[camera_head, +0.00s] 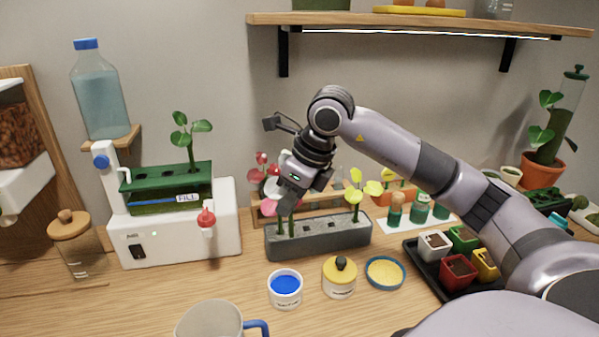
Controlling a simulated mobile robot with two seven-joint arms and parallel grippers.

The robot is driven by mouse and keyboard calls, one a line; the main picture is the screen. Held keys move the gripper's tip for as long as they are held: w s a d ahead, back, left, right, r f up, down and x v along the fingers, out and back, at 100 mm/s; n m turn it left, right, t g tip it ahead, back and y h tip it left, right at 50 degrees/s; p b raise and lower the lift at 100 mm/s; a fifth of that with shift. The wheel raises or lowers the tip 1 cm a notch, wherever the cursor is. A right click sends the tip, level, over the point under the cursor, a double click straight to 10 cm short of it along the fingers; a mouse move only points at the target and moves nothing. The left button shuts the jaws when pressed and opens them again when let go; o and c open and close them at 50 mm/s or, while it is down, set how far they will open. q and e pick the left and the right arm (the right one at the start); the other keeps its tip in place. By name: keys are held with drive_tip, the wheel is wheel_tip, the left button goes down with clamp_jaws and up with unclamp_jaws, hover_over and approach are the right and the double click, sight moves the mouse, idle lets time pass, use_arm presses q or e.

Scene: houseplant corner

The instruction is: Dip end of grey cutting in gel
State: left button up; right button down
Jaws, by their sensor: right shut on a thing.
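My right gripper (289,199) points down over the left end of the dark grey rack (320,243). It is shut on a cutting with a green stem (291,224), whose upper part the fingers hide. I cannot tell its leaf colour or whether its lower end is still in the rack's hole. A second green stem (281,224) stands close beside it. A white pot of blue gel (286,285) stands open in front of the rack, apart from the gripper. My left gripper is not in view.
A yellow-lidded jar (340,278) and a blue-rimmed dish (385,273) stand right of the gel. A mug (213,320) is at the front. A white machine (170,240) stands left. A black tray (440,278) of small pots lies right, under my arm.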

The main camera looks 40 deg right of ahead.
drive_tip(key=s+a+p, duration=0.2)
drive_tip(key=s+a, duration=0.2)
drive_tip(key=a, duration=0.1)
wheel_tip(320, 180, down, 7)
drive_tip(key=b, duration=0.4)
drive_tip(key=shift+r, duration=0.2)
drive_tip(key=shift+s+f+b, duration=0.1)
drive_tip(key=shift+f+b, duration=0.55)
drive_tip(key=shift+b, duration=0.25)
idle(2.2)
wheel_tip(320, 180, up, 7)
drive_tip(key=p, duration=0.4)
drive_tip(key=shift+p, duration=0.4)
idle(0.8)
